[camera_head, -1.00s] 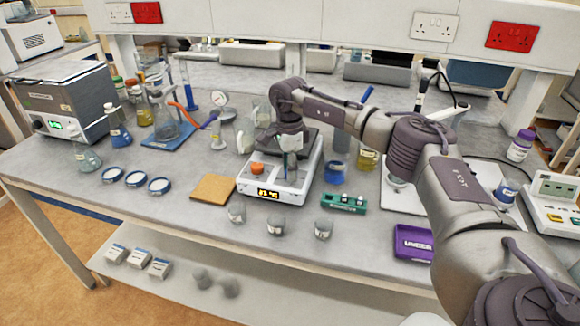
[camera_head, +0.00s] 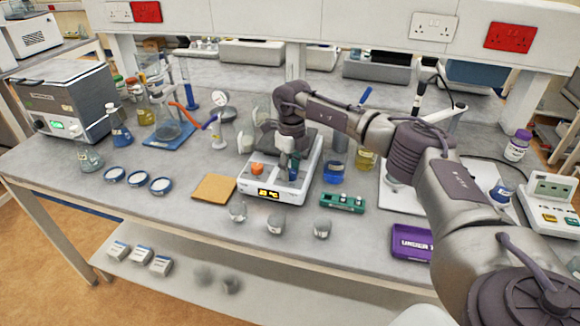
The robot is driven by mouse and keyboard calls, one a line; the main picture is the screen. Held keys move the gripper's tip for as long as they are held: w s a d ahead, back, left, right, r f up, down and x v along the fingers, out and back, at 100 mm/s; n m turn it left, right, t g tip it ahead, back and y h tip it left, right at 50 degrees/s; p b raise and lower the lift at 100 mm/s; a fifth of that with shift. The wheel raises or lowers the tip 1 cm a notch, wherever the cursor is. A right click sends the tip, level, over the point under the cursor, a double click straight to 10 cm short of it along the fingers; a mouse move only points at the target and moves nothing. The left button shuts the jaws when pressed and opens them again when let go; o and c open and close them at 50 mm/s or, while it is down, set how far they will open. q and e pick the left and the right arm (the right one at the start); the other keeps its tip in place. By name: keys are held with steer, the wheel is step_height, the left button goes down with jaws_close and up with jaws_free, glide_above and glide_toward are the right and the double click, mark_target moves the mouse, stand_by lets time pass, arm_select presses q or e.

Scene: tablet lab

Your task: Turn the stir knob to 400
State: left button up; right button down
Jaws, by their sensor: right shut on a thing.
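The white hotplate stirrer (camera_head: 272,193) stands on the bench in the middle of the head view. Its front panel has a lit yellow display (camera_head: 268,194), whose digits are too small to read surely. An orange knob (camera_head: 257,169) is on the left of its top panel. My right gripper (camera_head: 292,173) points down over the right side of that panel, shut on the stir knob. The fingers hide the knob, so its pointer and setting cannot be seen. My left gripper is not in view.
A tan square board (camera_head: 214,188) lies left of the stirrer. Several small glass beakers, including one in front (camera_head: 275,224), stand near the bench edge. A green rack (camera_head: 342,203) and a blue-filled beaker (camera_head: 334,172) are close on the right. A purple tray (camera_head: 411,243) lies farther right.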

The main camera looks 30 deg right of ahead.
mark_target(293, 171)
steer(key=m, duration=0.2)
steer(key=m+p, duration=0.1)
steer(key=m, duration=0.2)
steer(key=shift+d+r+m, duration=0.1)
steer(key=shift+r+m, duration=0.1)
steer(key=shift+m, duration=0.1)
steer(key=m+p, duration=0.1)
steer(key=m, duration=0.4)
steer(key=shift+t+p, duration=0.3)
steer(key=shift+p, duration=0.1)
steer(key=shift+m, duration=0.3)
steer(key=c, duration=0.8)
jaws_free()
steer(key=shift+f, duration=0.15)
steer(key=shift+r, duration=0.25)
steer(key=r, duration=1.1)
steer(key=shift+s+d+r, duration=0.2)
steer(key=shift+d+r, duration=0.05)
steer(key=shift+r, duration=0.05)
